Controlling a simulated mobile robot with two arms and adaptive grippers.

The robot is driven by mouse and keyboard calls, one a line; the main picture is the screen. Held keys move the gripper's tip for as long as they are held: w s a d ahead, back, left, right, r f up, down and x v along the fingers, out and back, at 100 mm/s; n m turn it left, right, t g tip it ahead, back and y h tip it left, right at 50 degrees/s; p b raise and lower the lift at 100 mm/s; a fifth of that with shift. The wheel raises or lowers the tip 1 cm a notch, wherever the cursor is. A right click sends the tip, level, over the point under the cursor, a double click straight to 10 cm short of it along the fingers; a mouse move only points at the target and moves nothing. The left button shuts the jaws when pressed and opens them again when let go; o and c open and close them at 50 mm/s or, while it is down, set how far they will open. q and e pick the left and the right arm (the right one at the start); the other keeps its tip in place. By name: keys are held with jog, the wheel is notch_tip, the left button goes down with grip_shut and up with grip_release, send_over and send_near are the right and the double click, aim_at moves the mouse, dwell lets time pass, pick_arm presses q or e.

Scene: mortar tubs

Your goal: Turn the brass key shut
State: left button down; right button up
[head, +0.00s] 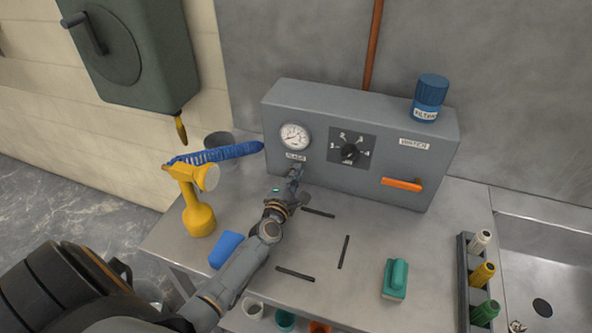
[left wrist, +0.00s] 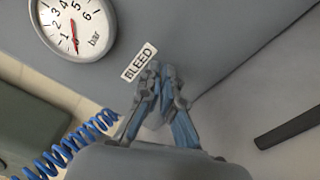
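The grey control box (head: 237,104) stands on the bench, with a pressure gauge (head: 294,136) and a small BLEED label (head: 296,156) below it. My left gripper (head: 297,171) is right at the box front, just under that label. In the left wrist view the gripper's fingertips (left wrist: 159,72) are drawn together beside the BLEED label (left wrist: 139,62). No brass key shows in either view; the fingers cover the spot under the label. I cannot see what is between them. The gauge needle (left wrist: 75,38) points near zero. My right gripper is not in view.
The box also carries a black dial (head: 350,150) and an orange handle (head: 402,184). The bench middle is mostly clear.

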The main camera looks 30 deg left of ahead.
pick_arm(q)
jog(key=shift+s+a+f+m+p, duration=0.1)
jog(key=shift+f+m+p, duration=0.15)
jog(key=shift+m, duration=0.85)
jog(key=shift+s+a+f+m+p, duration=0.1)
jog(key=shift+f+m, duration=0.2)
jog(key=shift+m, duration=0.8)
jog(key=c, duration=1.5)
grip_release()
jog(key=shift+a+r, duration=0.1)
jog(key=shift+a, duration=0.05)
jog(key=shift+o, duration=0.2)
jog(key=shift+s, duration=0.2)
jog(key=v, duration=1.1)
jog(key=shift+s, duration=0.3)
